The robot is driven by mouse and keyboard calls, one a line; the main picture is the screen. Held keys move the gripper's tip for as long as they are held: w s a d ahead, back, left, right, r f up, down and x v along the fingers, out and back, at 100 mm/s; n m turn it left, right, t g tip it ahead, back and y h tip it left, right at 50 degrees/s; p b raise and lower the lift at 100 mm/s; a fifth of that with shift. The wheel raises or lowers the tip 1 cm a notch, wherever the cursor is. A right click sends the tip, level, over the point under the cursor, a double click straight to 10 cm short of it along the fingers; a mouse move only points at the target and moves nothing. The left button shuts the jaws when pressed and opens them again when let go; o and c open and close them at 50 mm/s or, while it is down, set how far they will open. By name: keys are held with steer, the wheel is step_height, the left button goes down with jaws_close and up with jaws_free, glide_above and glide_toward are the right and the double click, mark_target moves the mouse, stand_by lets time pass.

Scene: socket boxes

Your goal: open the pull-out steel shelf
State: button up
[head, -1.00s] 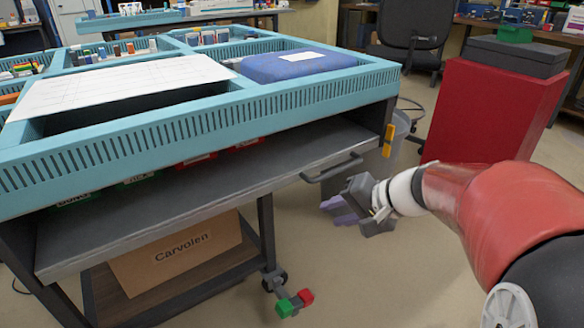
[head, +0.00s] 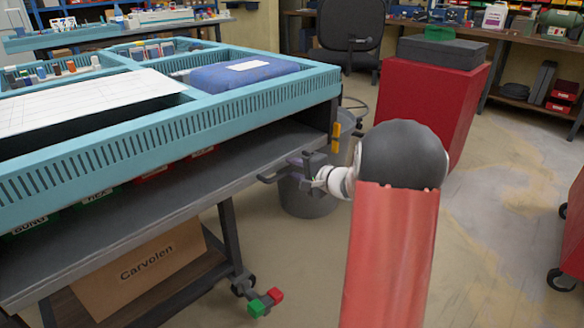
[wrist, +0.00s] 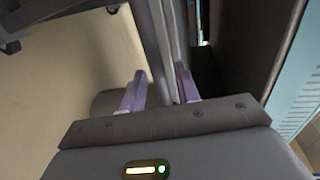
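The steel shelf (head: 130,208) is a dark flat panel with a light front edge, under the teal bench top in the head view. A gap shows beside the left finger; contact on the right side is unclear.
A teal bench top (head: 160,135) with trays overhangs the shelf. A cardboard box (head: 150,268) lies on the lower shelf. A grey bin (head: 310,198) stands behind my gripper, and a red cabinet (head: 425,105) farther back.

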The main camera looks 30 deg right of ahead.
steer(key=shift+w+a+f, duration=0.1)
steer(key=shift+w+a, duration=0.1)
steer(key=shift+w, duration=0.3)
steer(key=shift+c, duration=0.3)
jaws_close()
steer(key=shift+s+f, duration=0.1)
steer(key=shift+s, duration=0.05)
